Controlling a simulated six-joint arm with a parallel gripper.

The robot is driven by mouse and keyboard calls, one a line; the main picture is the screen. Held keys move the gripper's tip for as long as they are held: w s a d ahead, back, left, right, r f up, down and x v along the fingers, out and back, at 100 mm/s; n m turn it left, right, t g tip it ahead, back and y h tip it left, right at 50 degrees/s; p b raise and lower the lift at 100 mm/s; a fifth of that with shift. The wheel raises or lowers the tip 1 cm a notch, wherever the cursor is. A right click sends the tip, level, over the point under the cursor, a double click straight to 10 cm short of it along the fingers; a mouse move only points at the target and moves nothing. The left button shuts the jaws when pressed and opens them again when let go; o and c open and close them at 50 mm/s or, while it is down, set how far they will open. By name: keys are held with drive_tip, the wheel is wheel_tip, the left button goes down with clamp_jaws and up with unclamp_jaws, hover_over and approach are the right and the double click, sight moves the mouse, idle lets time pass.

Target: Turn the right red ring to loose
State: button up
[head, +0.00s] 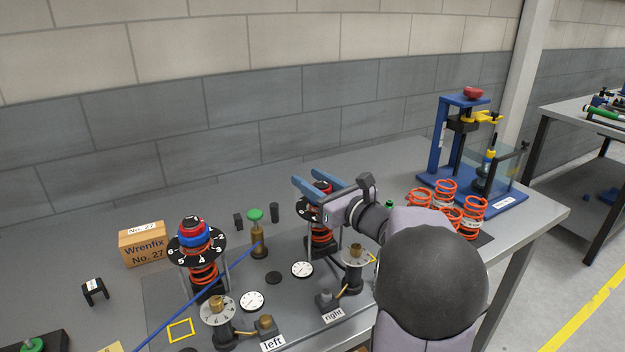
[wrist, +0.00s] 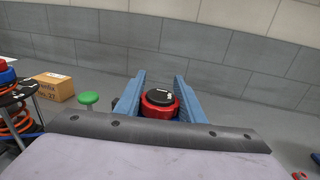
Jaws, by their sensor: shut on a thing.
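The right red ring (wrist: 160,110) sits below a black cap on top of the right spring unit. In the wrist view it lies between the two blue fingers of my gripper (wrist: 161,92). In the head view my gripper (head: 314,184) reaches in from the right over the right spring unit, and its fingers are shut on the red ring (head: 322,184). The numbered black dial (head: 304,209) and orange spring (head: 320,236) below it are partly hidden by my gripper. The right label (head: 333,315) lies at the front of that station.
The left spring unit with its numbered dial (head: 196,247) stands to the left, with a blue rod leaning close by. A green-topped post (head: 256,216) stands between the units. A blue press (head: 447,140) and several orange springs (head: 445,190) stand at the right.

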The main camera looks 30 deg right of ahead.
sight(328, 190)
drive_tip(key=o, duration=1.1)
drive_tip(key=shift+c, duration=0.2)
drive_tip(key=shift+s, duration=0.1)
drive_tip(key=shift+s+d+b, duration=0.2)
drive_tip(key=shift+s, duration=0.95)
drive_tip(key=shift+s+d+b, duration=0.2)
drive_tip(key=shift+s+b, duration=0.05)
drive_tip(key=shift+s, duration=0.95)
drive_tip(key=shift+s+d+b, duration=0.2)
drive_tip(key=shift+s, duration=0.95)
